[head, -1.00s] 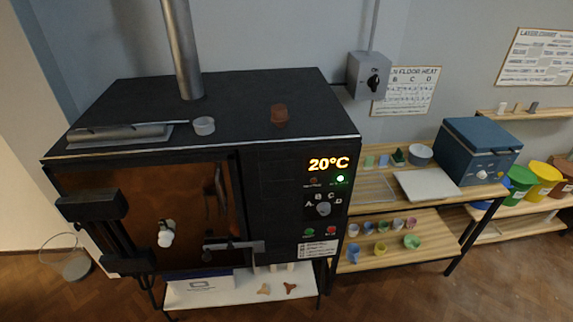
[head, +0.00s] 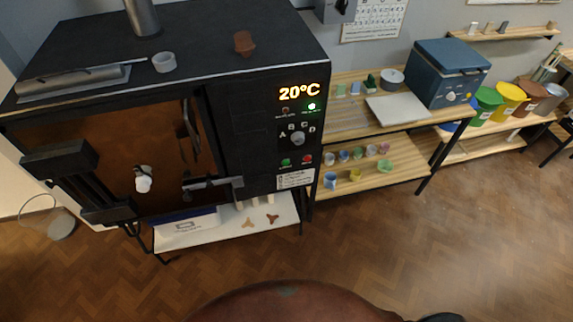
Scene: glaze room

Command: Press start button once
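The black kiln (head: 235,110) fills the upper left. Its right-hand panel has a lit display (head: 298,92) reading 20°C and a lit green lamp (head: 311,106). Below them is a round selector knob (head: 297,138) among the letters A, B, C and D. Under the knob are a green button (head: 285,162) and a red button (head: 306,159); their captions are too small to read. The kiln door (head: 110,150) has a dark brown pane and a long latch (head: 212,184), and appears shut. Neither of my grippers is in view.
A wooden shelf unit (head: 372,182) with small cups stands right of the kiln, with a blue box-shaped device (head: 448,75) on top. Colored buckets (head: 510,98) stand further right. A reddish-brown rounded surface (head: 290,302) fills the bottom middle. The wooden floor (head: 460,240) is open at right.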

